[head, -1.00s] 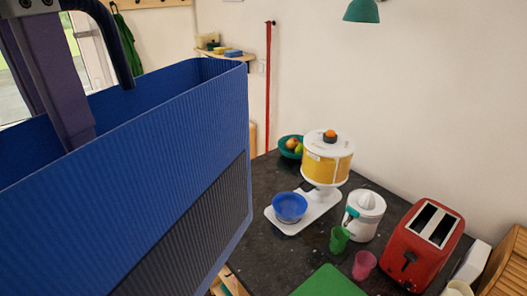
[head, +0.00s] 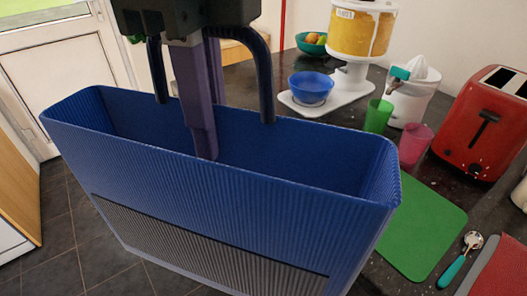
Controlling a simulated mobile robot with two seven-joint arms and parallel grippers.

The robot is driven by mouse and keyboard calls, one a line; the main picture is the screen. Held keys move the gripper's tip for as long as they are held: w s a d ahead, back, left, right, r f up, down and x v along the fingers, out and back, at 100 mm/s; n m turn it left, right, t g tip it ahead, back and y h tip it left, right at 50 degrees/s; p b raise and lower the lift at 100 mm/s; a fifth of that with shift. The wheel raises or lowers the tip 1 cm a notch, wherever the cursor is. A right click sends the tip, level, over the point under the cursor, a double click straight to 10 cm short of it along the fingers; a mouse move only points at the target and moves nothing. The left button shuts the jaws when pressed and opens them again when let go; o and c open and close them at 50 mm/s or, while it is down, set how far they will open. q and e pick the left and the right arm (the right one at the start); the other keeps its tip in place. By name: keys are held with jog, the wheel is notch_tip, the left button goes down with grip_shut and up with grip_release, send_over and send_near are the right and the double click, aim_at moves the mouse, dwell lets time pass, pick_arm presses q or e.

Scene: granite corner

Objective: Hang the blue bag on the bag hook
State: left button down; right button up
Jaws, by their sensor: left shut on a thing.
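The blue bag (head: 200,180) is a large ribbed open-topped bag with a dark grey lower panel. It fills the middle and lower left of the head view, its opening facing up and slightly tilted. Its dark blue tubular handle (head: 262,75) arches up to the dark gripper body. My left gripper (head: 204,145) is shut on the bag, at the handle as far as I can tell; its purple fingers reach down into the opening. The exact grip is hidden by the gripper body. My right gripper and the bag hook are not in view.
A dark granite counter at right holds a red toaster (head: 484,125), a white juicer (head: 411,95), green (head: 378,116) and pink (head: 414,146) cups, a blue bowl (head: 311,87), a yellow-white dispenser (head: 360,30) and a green board (head: 422,228). A white door (head: 55,75) and tiled floor lie left.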

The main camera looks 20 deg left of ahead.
pick_arm(q)
notch_tip(320, 180, down, 16)
jog(key=d+m+b, duration=0.2)
jog(key=m+b, duration=0.4)
jog(key=b, duration=0.4)
jog(key=shift+a+r, duration=0.1)
jog(key=shift+r, duration=0.05)
notch_tip(320, 180, down, 20)
jog(key=b, duration=0.4)
jog(key=shift+r, duration=0.15)
